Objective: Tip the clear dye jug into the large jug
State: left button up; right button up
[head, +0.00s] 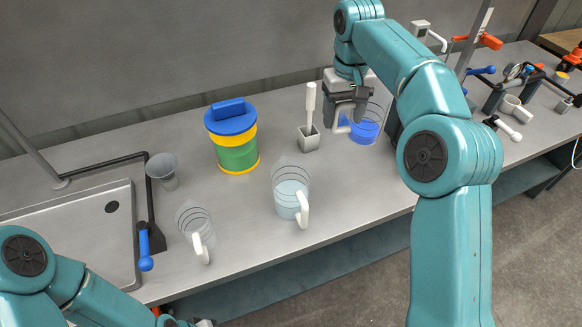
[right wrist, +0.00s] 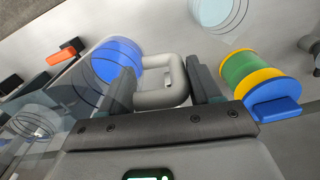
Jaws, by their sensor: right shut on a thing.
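The clear dye jug (head: 364,130), with blue liquid in its lower part, is at the back right of the bench and looks upright. My right gripper (head: 347,112) is shut on its pale handle; in the right wrist view the handle (right wrist: 160,82) lies between the fingers, with the blue liquid (right wrist: 116,60) beside it. I cannot tell whether its base touches the bench. The large jug (head: 290,190), clear with pale liquid and a white handle, stands mid-bench, left of and nearer than the dye jug. My left arm is at the lower left; its gripper is barely visible at the bottom edge.
A smaller clear jug (head: 196,228) stands left of the large jug. A blue-lidded yellow and green canister (head: 235,140) and a grey holder with a white-handled tool (head: 309,138) stand behind. A sink (head: 75,225) is at left. Clamps and fittings crowd the right end.

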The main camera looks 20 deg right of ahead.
jog(key=w+a+f+m+p, duration=0.1)
jog(key=w+a+m+p, duration=0.4)
jog(key=a, duration=0.7)
jog(key=shift+w+m+p, duration=0.4)
jog(key=shift+m+p, duration=0.2)
jog(key=shift+n, duration=0.8)
jog(key=a+f+p, duration=0.1)
jog(key=a, duration=0.2)
jog(key=s+a+f+p, duration=0.1)
jog(key=a+p, duration=0.1)
jog(key=a, duration=0.2)
jog(key=a+f+p, duration=0.1)
jog(key=a+p, duration=0.1)
jog(key=a, duration=0.2)
jog(key=shift+s+a, duration=0.2)
jog(key=shift+a, duration=0.05)
jog(key=shift+s+a+p, duration=0.1)
jog(key=shift+a+p, duration=0.2)
jog(key=shift+a, duration=0.2)
